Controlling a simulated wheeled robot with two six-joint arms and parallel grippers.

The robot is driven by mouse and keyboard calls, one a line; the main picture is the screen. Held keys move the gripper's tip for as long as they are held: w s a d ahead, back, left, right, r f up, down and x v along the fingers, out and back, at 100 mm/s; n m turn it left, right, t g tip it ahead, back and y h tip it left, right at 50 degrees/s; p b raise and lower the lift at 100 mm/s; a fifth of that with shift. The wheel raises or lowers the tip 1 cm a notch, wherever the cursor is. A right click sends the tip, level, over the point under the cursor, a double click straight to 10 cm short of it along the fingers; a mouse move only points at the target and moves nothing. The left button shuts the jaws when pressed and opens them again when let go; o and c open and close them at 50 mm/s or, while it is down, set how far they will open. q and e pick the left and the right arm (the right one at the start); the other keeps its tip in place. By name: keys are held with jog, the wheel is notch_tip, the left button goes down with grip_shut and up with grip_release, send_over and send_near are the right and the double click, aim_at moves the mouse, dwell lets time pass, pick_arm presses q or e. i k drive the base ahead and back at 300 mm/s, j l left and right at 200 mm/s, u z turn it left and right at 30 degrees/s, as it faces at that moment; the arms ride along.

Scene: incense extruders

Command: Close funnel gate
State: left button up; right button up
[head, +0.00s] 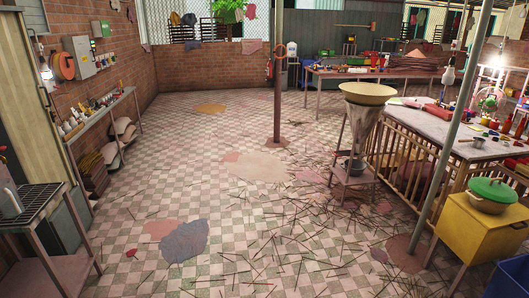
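In the head view a funnel (367,95) with a wide cream bowl stands on a small stand right of the middle of the room. Its body tapers down towards a metal pot (355,166) on the stand's lower shelf (352,178). The funnel's gate is too small to make out, so I cannot tell whether it is open. Neither of my grippers shows in this view.
Thin sticks (300,240) lie scattered over the checkered floor (125,215). A pole (278,80) stands left of the funnel. A cluttered table (450,140) and a yellow cabinet (476,229) are on the right. A metal table (38,207) is at left.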

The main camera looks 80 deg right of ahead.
aim_at(347, 152)
jog(key=z, duration=3.5)
jog(key=i, duration=4.95)
jog(key=i+l+u, duration=0.1)
jog(key=i+u, duration=0.15)
jog(key=i, duration=0.35)
jog(key=u, duration=0.15)
